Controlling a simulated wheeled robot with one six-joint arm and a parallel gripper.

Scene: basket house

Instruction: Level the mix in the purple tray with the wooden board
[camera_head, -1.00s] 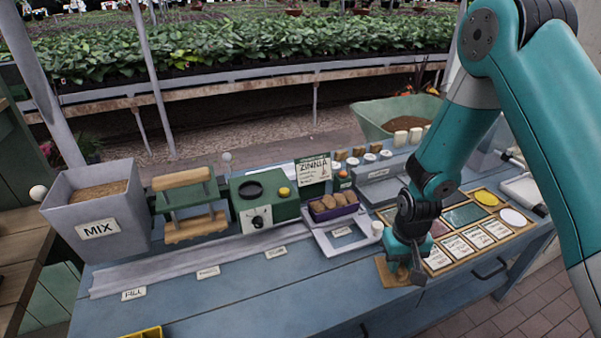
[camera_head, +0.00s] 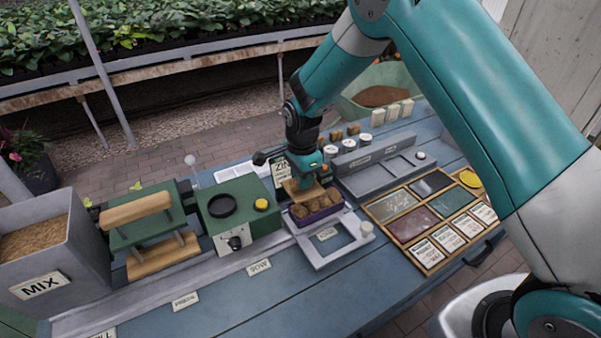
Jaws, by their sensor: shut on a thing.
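The purple tray (camera_head: 328,214) sits at the back of the grey frame stand, with brown mix heaped in several lumps (camera_head: 318,204). My gripper (camera_head: 306,178) is shut on the wooden board (camera_head: 292,187), a small tan piece. It holds the board at the tray's back left edge, just above or against the mix; I cannot tell whether they touch. My gripper and the board hide part of the tray's back side.
The grey frame stand (camera_head: 322,256) has a white knob at its right. A green box with a yellow button (camera_head: 237,215) stands to the left, and the sign behind is partly hidden by my arm. A framed card rack (camera_head: 430,219) lies to the right.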

